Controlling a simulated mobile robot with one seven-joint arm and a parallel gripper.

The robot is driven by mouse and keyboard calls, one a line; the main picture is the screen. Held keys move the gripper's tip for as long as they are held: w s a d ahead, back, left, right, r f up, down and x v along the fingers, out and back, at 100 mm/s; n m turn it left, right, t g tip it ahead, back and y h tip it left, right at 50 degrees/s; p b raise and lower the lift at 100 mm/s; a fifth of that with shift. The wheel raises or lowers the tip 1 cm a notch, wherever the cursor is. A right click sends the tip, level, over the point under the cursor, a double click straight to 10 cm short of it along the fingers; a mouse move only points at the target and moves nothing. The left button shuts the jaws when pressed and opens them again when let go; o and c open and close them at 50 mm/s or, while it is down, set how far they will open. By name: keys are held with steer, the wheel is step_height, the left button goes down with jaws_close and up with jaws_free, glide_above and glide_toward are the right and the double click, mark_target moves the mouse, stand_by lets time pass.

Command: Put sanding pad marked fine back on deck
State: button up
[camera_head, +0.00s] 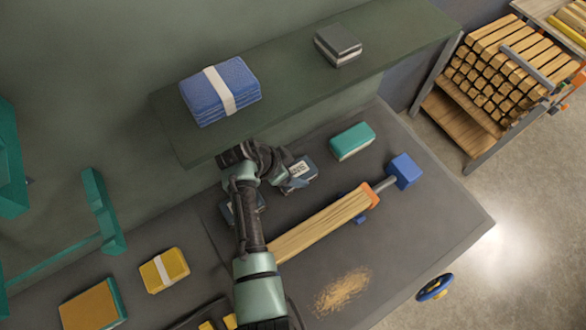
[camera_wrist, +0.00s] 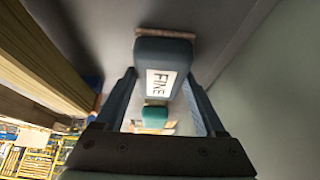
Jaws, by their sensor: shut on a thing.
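The sanding pad marked FINE (camera_wrist: 163,62) is a dark blue-grey block with a white label and a brownish strip along its far edge. In the wrist view it sits between the two fingers of my gripper (camera_wrist: 163,95), which is shut on it. In the head view my gripper (camera_head: 290,174) holds the pad (camera_head: 300,176) over the grey bench top (camera_head: 420,225), below the green shelf. I cannot tell whether the pad touches the bench. Part of the pad is hidden by my gripper.
A teal block (camera_head: 352,141) lies right of my gripper. Another dark pad (camera_head: 235,209) is partly behind my arm. The shelf (camera_head: 285,90) holds blue cloths (camera_head: 222,92) and a grey block (camera_head: 338,45).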

steer(key=shift+f, duration=0.1)
steer(key=o, duration=0.7)
steer(key=shift+f, duration=0.15)
steer(key=o, duration=0.5)
steer(key=shift+c, duration=0.2)
steer(key=shift+r, duration=0.4)
steer(key=shift+s+a+r, duration=0.1)
steer(key=shift+a+r, duration=0.15)
steer(key=b+v, duration=0.1)
steer(key=v, duration=0.3)
steer(key=shift+s+a, duration=0.25)
steer(key=shift+a, duration=0.05)
steer(key=s+a+b, duration=0.1)
steer(key=s+a, duration=0.1)
steer(key=a, duration=0.1)
steer(key=s+a+b, duration=0.1)
steer(key=s+a, duration=0.1)
steer(key=a, duration=0.1)
steer(key=s+a+b, duration=0.1)
steer(key=s+a, duration=0.1)
steer(key=a, duration=0.1)
steer(key=shift+s+a, duration=0.15)
steer(key=shift+a, duration=0.05)
